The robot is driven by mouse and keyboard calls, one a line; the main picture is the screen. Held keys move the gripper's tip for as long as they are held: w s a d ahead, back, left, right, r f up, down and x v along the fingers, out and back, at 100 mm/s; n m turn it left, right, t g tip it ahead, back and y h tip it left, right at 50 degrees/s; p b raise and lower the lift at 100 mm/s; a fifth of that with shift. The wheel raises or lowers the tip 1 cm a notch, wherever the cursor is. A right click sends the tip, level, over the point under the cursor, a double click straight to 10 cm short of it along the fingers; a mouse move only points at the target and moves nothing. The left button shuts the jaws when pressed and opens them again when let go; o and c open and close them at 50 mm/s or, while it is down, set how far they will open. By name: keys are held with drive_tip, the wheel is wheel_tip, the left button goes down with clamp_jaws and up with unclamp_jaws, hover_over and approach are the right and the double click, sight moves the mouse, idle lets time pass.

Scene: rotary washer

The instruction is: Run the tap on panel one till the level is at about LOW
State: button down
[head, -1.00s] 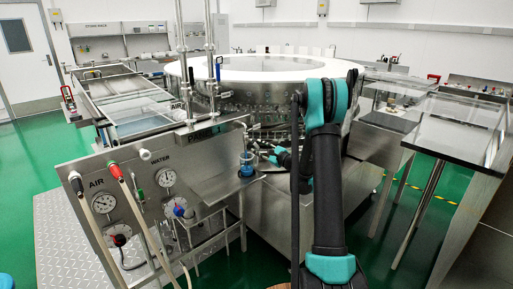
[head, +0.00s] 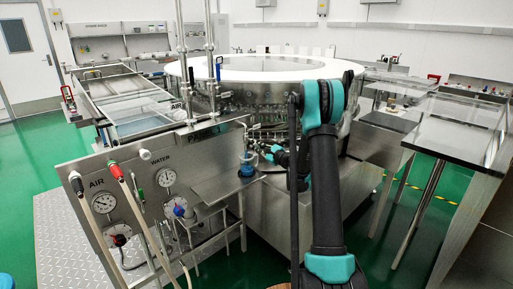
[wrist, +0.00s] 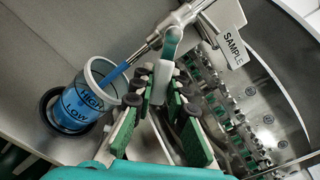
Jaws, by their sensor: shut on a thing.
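In the wrist view my gripper (wrist: 168,105) is shut on the tap's lever, with the pale lower part of the lever (wrist: 161,82) between its green-padded fingers. The metal tap (wrist: 165,30) carries a SAMPLE tag. A blue stream (wrist: 114,73) runs from its spout into a clear cup (wrist: 101,70). In the head view the cup (head: 247,165) stands on a small steel shelf under the tap (head: 241,125), left of my arm.
Panel one (head: 150,190) carries AIR and WATER gauges, with hoses in front. The large round washer (head: 270,75) stands behind the tap. A glass-topped table (head: 455,135) is at right.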

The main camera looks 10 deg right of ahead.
drive_tip(key=shift+n, duration=0.3)
drive_tip(key=n, duration=0.1)
drive_tip(key=r+n, duration=0.1)
drive_tip(key=d+n, duration=0.1)
drive_tip(key=n, duration=0.1)
drive_tip(key=shift+w+r, duration=0.3)
drive_tip(key=shift+w, duration=0.05)
drive_tip(key=n, duration=0.2)
drive_tip(key=r+n, duration=0.2)
drive_tip(key=n, duration=0.1)
drive_tip(key=shift+w+d+r+n, duration=0.15)
drive_tip(key=shift+d+n, duration=0.1)
drive_tip(key=shift+n, duration=0.05)
idle(0.3)
drive_tip(key=c, duration=1.5)
unclamp_jaws()
drive_tip(key=v, duration=1.2)
